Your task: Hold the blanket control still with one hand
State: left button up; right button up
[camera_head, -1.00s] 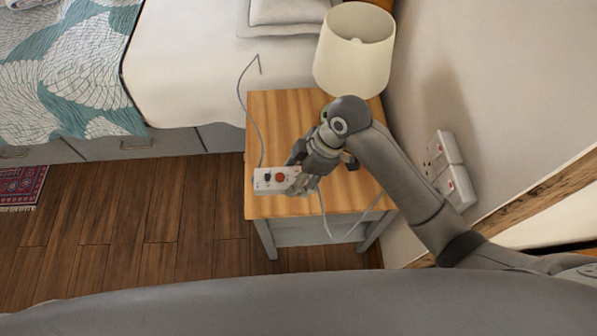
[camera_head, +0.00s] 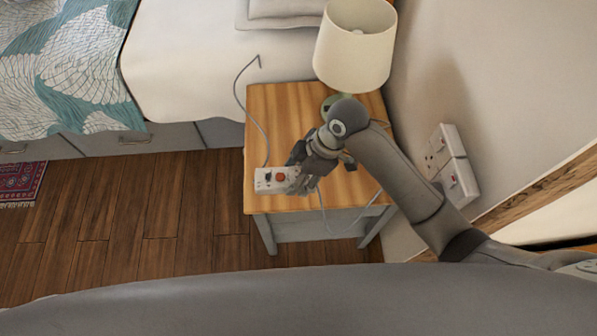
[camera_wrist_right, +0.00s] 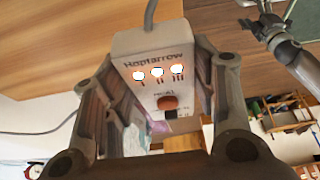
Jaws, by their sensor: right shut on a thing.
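The blanket control is a small white box (camera_head: 271,181) with a red-brown knob and a dark switch, over the front left of the bedside table (camera_head: 285,110). My right gripper (camera_head: 300,178) is shut on it. In the right wrist view, the control (camera_wrist_right: 150,50) sits between the two fingers, its face showing three lit lamps and the knob. Its grey cord leaves the top end. I cannot tell whether the control touches the tabletop. A grey arm end, seemingly my left gripper (camera_wrist_right: 265,30), shows at the upper right of the wrist view; its finger state is unclear.
A cream lamp (camera_head: 355,45) stands at the back of the table. The bed (camera_head: 200,70) is to the left and behind. Wall sockets (camera_head: 450,165) are on the right wall. A grey cord (camera_head: 255,120) runs along the table's left side.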

pick_arm(q)
jog(key=shift+f+b, duration=0.7)
jog(key=shift+f, duration=0.05)
pick_arm(e)
jog(key=shift+f, duration=1.8)
jog(key=shift+f+b, duration=1.1)
jog(key=shift+f, duration=1.35)
pick_arm(q)
jog(key=shift+s+d+f, duration=0.1)
jog(key=shift+d+f, duration=0.75)
jog(key=shift+f, duration=0.2)
